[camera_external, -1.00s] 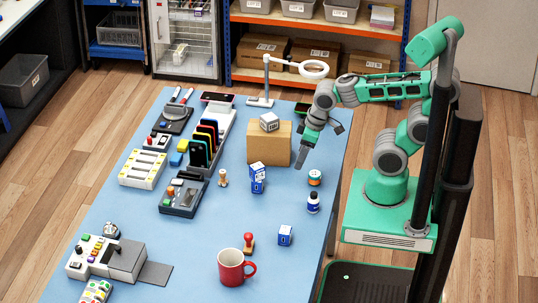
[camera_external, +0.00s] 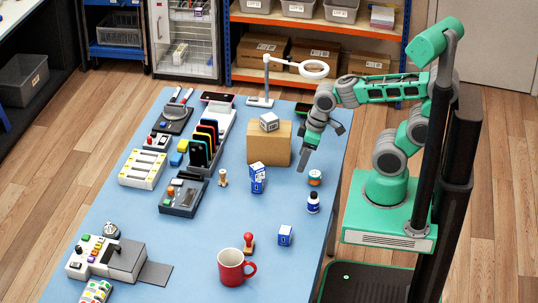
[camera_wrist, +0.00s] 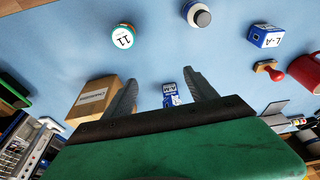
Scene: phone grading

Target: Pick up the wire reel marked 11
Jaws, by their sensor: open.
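The wire reel marked 11 (camera_external: 315,178) stands near the right edge of the blue table, with a white top and an orange band. In the wrist view the reel (camera_wrist: 122,36) shows its white top with "11" and a green rim, beyond my left finger. My gripper (camera_external: 302,167) hangs above the table, just left of and above the reel in the external view. In the wrist view its two fingers (camera_wrist: 163,88) are apart with nothing held between them.
A blue-white carton (camera_external: 257,178), a small blue box (camera_external: 285,235) and a red mug (camera_external: 233,268) stand nearby.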

